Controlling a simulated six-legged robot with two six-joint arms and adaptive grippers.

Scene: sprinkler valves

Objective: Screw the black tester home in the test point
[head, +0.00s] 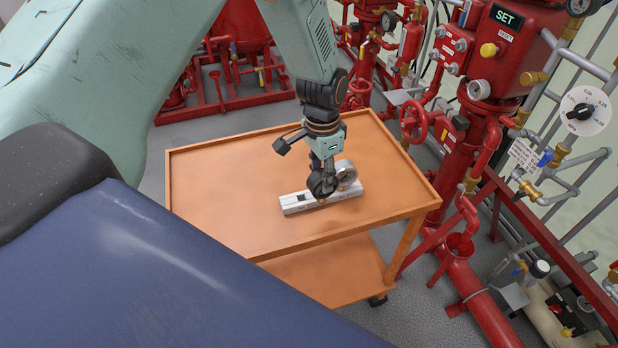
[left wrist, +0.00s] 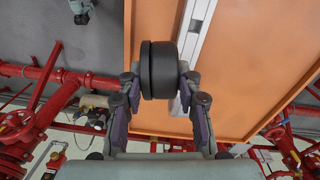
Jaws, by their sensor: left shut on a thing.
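The black tester (head: 321,186) is a round, thick black disc, low over the white rack on the cart. My left gripper (head: 323,176) points down and is shut on it. In the left wrist view the tester (left wrist: 160,70) sits edge-on between both fingertips (left wrist: 160,85). I cannot tell whether its lower end touches the rack. A second round gauge with a silvery face (head: 347,174) stands right beside it at the rack's right part. I cannot make out the test point for sure among the red pipework. My right gripper is not in view.
The white rack (head: 298,203) lies on the orange cart (head: 225,190), whose top is otherwise clear. Red valves and pipes (head: 470,150) stand close at the right, with a SET sign (head: 506,16) and a white dial (head: 585,111). More red pipework (head: 235,60) stands behind the cart.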

